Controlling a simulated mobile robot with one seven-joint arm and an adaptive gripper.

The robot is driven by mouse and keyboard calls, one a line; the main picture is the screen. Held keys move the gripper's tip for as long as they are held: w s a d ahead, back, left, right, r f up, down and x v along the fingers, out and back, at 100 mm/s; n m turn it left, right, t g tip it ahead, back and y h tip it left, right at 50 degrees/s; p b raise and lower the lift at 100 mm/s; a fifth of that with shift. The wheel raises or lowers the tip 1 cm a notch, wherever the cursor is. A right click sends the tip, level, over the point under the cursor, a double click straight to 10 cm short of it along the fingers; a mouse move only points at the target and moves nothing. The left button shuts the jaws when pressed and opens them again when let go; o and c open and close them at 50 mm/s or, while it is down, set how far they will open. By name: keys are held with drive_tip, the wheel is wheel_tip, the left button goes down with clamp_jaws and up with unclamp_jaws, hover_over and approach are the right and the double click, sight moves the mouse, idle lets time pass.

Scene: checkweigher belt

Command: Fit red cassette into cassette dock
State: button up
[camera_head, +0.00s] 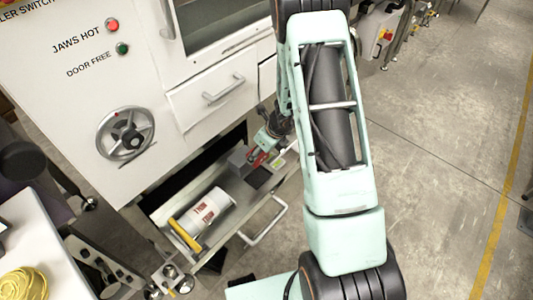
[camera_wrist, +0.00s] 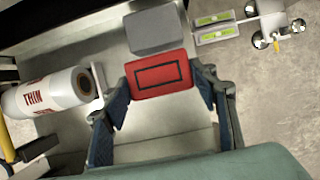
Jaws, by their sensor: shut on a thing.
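The red cassette (camera_wrist: 162,74) has a black rectangular outline on its face. It is between the two fingers of my gripper (camera_wrist: 165,86), which is shut on it, in the open drawer or tray. In the head view the red cassette (camera_head: 258,159) shows only as a small patch beside my gripper (camera_head: 265,153). A plain grey block (camera_wrist: 155,31) lies directly beyond the cassette, its near edge close to the cassette's far edge. I cannot tell whether this block is the cassette dock, or whether it touches the cassette.
A white roll marked THIN (camera_head: 208,208) lies in the tray (camera_head: 262,210), left of my gripper in the wrist view. A dark square (camera_head: 259,177) is near the cassette. Two green-labelled pieces (camera_wrist: 214,28) are at the upper right. A cabinet drawer (camera_head: 212,97) stands above.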

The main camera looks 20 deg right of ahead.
drive_tip(key=shift+f+b, duration=5.35)
drive_tip(key=shift+f, duration=0.4)
drive_tip(key=o, duration=1.4)
drive_tip(key=v, duration=1.2)
